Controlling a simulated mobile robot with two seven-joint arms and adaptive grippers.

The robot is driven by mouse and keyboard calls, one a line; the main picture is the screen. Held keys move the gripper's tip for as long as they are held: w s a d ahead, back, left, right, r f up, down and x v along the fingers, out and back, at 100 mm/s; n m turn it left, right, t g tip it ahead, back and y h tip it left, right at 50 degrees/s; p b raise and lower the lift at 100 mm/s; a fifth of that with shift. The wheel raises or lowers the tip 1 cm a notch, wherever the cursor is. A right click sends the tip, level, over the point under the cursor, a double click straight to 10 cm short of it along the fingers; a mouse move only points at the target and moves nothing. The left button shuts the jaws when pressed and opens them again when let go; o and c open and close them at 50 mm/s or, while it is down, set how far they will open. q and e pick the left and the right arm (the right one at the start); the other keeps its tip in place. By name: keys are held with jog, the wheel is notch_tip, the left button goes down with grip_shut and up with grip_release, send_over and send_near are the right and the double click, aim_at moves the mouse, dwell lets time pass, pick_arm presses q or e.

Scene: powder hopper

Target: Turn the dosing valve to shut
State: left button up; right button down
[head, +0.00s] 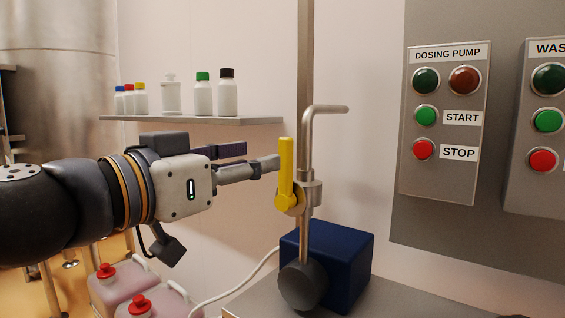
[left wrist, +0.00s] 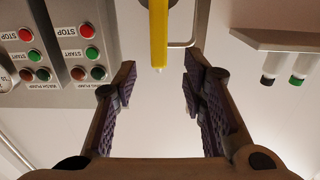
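The dosing valve has a yellow lever handle (head: 286,168) that stands upright, in line with the vertical steel pipe (head: 305,60). Its metal body (head: 311,189) sits on the pipe above a blue pump (head: 345,262). My left gripper (head: 262,160) points right, just left of the handle's upper part. In the left wrist view its two fingers are apart with nothing between them (left wrist: 157,88), and the yellow handle (left wrist: 158,35) shows beyond the fingertips, between them in the picture. I cannot tell whether a finger touches the handle. My right gripper is not in view.
A bent spout (head: 328,108) juts right from the pipe. The dosing pump panel (head: 444,125) and a second button panel (head: 540,130) are on the right. A shelf (head: 190,120) with several bottles is behind my left arm. Red-capped canisters (head: 120,285) stand below.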

aim_at(282, 156)
pick_arm(q)
jog(key=x, duration=0.8)
jog(key=shift+w+d+f+b, duration=0.1)
jog(key=shift+d+f+b, duration=0.1)
jog(key=shift+b, duration=0.15)
grip_shut()
